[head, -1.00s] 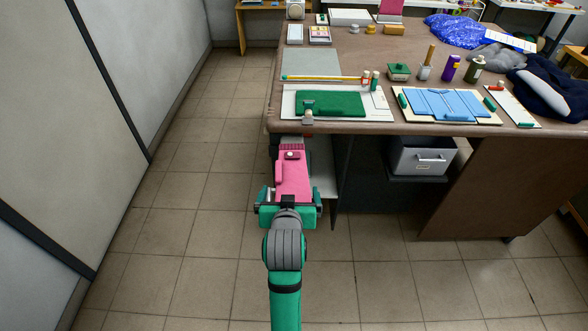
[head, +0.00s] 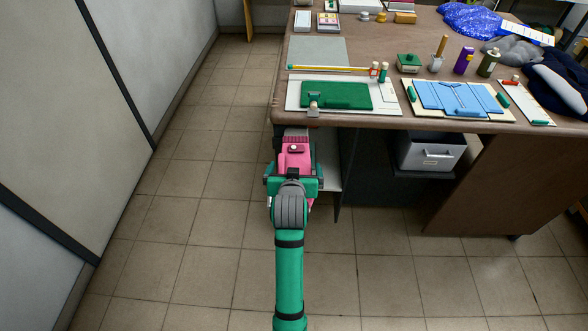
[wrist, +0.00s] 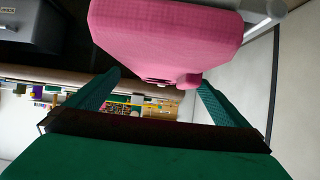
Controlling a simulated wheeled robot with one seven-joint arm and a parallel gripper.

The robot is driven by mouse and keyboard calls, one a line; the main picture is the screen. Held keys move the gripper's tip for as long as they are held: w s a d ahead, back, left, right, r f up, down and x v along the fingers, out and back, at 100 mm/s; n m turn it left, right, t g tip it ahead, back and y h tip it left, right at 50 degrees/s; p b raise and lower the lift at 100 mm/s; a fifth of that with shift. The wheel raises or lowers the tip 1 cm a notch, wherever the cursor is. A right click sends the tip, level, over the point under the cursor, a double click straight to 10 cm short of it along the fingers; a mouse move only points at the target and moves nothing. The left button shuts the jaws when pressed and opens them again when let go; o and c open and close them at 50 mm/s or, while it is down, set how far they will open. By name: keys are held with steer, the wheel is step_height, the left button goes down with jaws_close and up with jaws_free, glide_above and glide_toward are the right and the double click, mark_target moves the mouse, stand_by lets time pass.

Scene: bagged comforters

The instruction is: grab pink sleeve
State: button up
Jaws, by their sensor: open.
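The pink sleeve (head: 295,157) shows at the desk's front left edge, partly hidden behind my gripper and wrist. In the wrist view the sleeve (wrist: 165,38) is a large pink block with a fine grid texture, filling the upper middle. My gripper (head: 293,180) is open in front of it. In the wrist view the two green fingers of my gripper (wrist: 155,90) stand apart, with the sleeve's narrower end at the gap between their tips. I cannot tell whether they touch it.
The brown desk (head: 375,50) holds a green folded cloth (head: 337,95), a blue folded garment (head: 458,98) and several bottles. A grey drawer box (head: 432,152) sits under it. A pale wall (head: 70,110) stands at left. Tiled floor between is free.

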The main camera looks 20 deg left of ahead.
mark_target(301, 160)
steer(key=shift+x, duration=1.45)
steer(key=shift+c, duration=0.6)
steer(key=c, duration=0.8)
steer(key=shift+r, duration=0.15)
